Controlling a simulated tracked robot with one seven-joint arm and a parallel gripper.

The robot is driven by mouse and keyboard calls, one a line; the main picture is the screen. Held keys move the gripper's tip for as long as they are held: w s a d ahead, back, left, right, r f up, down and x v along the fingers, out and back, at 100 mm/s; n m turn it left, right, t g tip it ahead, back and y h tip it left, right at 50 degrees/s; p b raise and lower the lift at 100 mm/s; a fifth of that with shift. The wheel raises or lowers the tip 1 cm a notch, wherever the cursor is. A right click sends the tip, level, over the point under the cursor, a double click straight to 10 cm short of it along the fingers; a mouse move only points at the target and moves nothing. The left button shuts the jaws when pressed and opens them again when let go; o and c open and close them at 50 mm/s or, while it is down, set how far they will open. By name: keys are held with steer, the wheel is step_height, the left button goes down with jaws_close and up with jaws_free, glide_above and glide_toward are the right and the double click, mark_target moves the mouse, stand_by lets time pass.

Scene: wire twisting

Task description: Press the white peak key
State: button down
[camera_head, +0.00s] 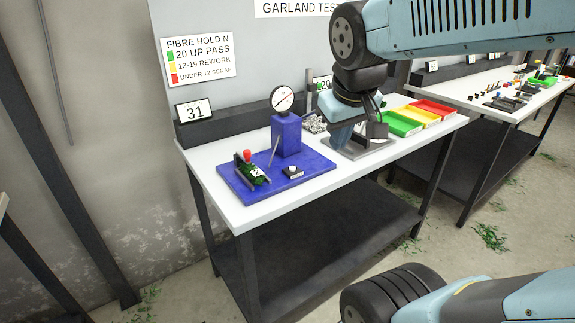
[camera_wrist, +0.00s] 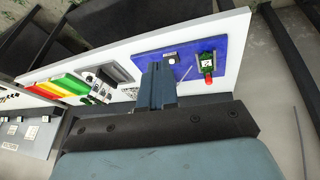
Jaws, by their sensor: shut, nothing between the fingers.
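The white peak key (camera_head: 292,169) is a small white button on a black block, on the right part of a blue base plate (camera_head: 230,190). In the wrist view the key (camera_wrist: 172,57) lies just beyond the fingertips, slightly right. My gripper (camera_head: 336,146) is to the right of the plate in the head view, over a grey plate, apart from the key. Its fingers are together and empty, and also show in the wrist view (camera_wrist: 157,68). A blue post (camera_head: 287,135) with a round dial gauge (camera_head: 282,99) stands behind the key.
A green twisted-wire piece with a red knob (camera_head: 247,154) sits left on the blue plate, a thin rod (camera_head: 273,151) near the post. Green (camera_head: 402,127), yellow (camera_head: 418,116) and red (camera_head: 437,107) trays stand right. The white table front (camera_head: 243,219) is clear.

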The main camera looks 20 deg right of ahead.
steer(key=w+a+f+n+h, duration=0.1)
steer(key=w+f+n+h, duration=0.2)
steer(key=w, duration=0.9)
steer(key=w+a+f+n+h, duration=0.1)
steer(key=w+f+n+h, duration=0.3)
steer(key=w+n, duration=0.5)
steer(key=w+f, duration=0.2)
steer(key=w, duration=0.1)
steer(key=shift+w+f+g, duration=0.3)
steer(key=shift+g, duration=0.1)
steer(key=shift+f, duration=0.15)
glide_above(290, 172)
steer(key=shift+f, duration=4.25)
steer(key=shift+f, duration=0.8)
steer(key=shift+r, duration=0.9)
